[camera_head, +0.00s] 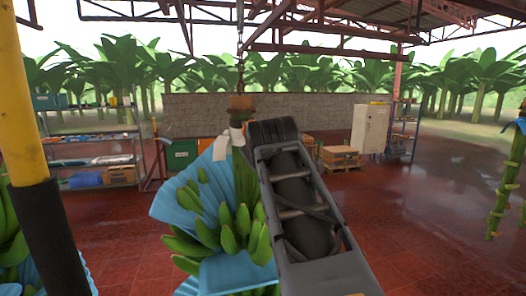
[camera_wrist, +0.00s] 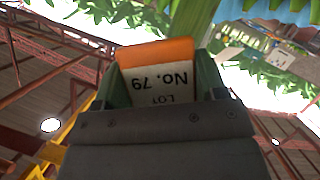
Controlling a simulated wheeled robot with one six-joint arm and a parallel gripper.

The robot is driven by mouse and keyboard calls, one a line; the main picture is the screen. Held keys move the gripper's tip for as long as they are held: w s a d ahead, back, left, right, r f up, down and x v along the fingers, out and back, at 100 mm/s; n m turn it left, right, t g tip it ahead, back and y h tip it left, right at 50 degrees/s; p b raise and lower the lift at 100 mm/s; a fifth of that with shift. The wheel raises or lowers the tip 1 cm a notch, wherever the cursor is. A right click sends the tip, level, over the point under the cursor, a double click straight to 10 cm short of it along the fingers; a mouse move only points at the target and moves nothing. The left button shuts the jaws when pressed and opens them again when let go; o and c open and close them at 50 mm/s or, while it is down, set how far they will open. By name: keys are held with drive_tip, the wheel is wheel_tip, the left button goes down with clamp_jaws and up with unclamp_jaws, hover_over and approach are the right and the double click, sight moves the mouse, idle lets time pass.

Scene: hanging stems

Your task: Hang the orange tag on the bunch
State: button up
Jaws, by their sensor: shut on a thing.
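The orange tag (camera_wrist: 155,52) has an orange top band and a white face reading "LOT No. 79", upside down in the wrist view. My gripper (camera_wrist: 162,78) is shut on it, with a green finger at each side. A green stem (camera_wrist: 190,18) shows just beyond the tag; I cannot tell whether they touch. In the head view the banana bunch (camera_head: 230,235) hangs at centre, with blue wrapping (camera_head: 178,208) around it. My arm covers its right side and hides most of my gripper. The tag cannot be clearly made out there.
A yellow and black post (camera_head: 28,120) stands close at the left, with another bunch (camera_head: 12,240) behind it. A bare green stem (camera_head: 508,185) hangs at the right. Shelves (camera_head: 92,150), a white cabinet (camera_head: 370,128) and pallets (camera_head: 340,158) stand far back. The red floor at right is clear.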

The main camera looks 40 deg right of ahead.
drive_tip(key=shift+w+d+p, duration=0.15)
drive_tip(key=shift+w+d, duration=0.3)
drive_tip(key=shift+w, duration=0.4)
drive_tip(key=shift+w+d+p, duration=0.1)
drive_tip(key=shift+w+d, duration=0.3)
drive_tip(key=shift+w, duration=0.5)
drive_tip(key=shift+w+d+p, duration=0.15)
drive_tip(key=shift+w+d, duration=0.3)
drive_tip(key=shift+w, duration=0.4)
idle(3.4)
